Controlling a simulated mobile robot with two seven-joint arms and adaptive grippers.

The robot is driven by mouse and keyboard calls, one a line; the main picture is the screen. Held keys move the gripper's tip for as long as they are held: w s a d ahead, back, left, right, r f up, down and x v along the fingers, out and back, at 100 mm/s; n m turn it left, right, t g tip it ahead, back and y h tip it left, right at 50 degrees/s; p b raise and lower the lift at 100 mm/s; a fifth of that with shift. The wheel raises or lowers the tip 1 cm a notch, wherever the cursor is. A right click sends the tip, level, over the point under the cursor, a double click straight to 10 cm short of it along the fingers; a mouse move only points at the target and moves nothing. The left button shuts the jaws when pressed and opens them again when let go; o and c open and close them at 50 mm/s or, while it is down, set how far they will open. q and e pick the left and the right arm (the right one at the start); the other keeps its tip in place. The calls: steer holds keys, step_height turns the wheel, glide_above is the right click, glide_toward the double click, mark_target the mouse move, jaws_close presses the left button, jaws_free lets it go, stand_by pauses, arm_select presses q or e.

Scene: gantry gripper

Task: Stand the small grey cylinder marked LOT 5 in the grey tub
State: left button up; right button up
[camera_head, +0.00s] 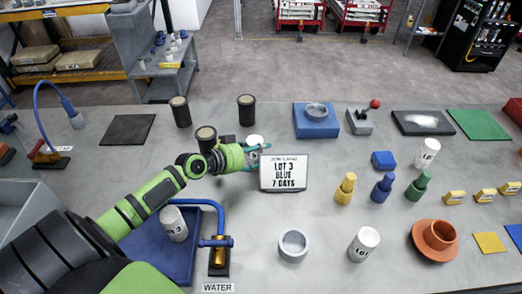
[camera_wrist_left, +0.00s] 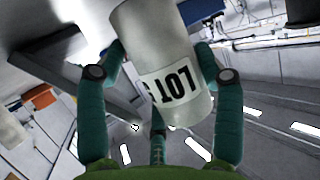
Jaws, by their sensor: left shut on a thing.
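My left gripper (camera_head: 258,149) is shut on a pale grey cylinder (camera_head: 254,141), behind the white sign. In the left wrist view my left gripper (camera_wrist_left: 160,80) has its teal fingers on both sides of the cylinder (camera_wrist_left: 155,45). The cylinder is tilted in that view. A round, open grey vessel (camera_head: 293,256) stands at the front middle of the bench. A larger grey bin (camera_head: 22,207) is at the left edge. I cannot tell which is the tub. My right gripper is not in view.
A sign (camera_head: 284,173) reads LOT 3 BLUE 7 DAYS. Similar cylinders stand at front right (camera_head: 363,245), back right (camera_head: 427,153) and in a blue tray (camera_head: 180,270). A blue water tap (camera_head: 219,240) stands beside the tray. Dark canisters (camera_head: 246,112) stand behind my gripper.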

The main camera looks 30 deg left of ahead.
arm_select(q)
steer(key=shift+w+d+r+p, duration=0.45)
steer(key=shift+w+d+r, duration=0.1)
steer(key=shift+w+d, duration=0.15)
steer(key=shift+s+f, duration=0.1)
steer(key=shift+f, duration=0.9)
steer(key=shift+a, duration=0.1)
steer(key=shift+s+b, duration=0.1)
steer(key=shift+b, duration=0.2)
steer(key=shift+f, duration=0.25)
steer(key=o, duration=1.6)
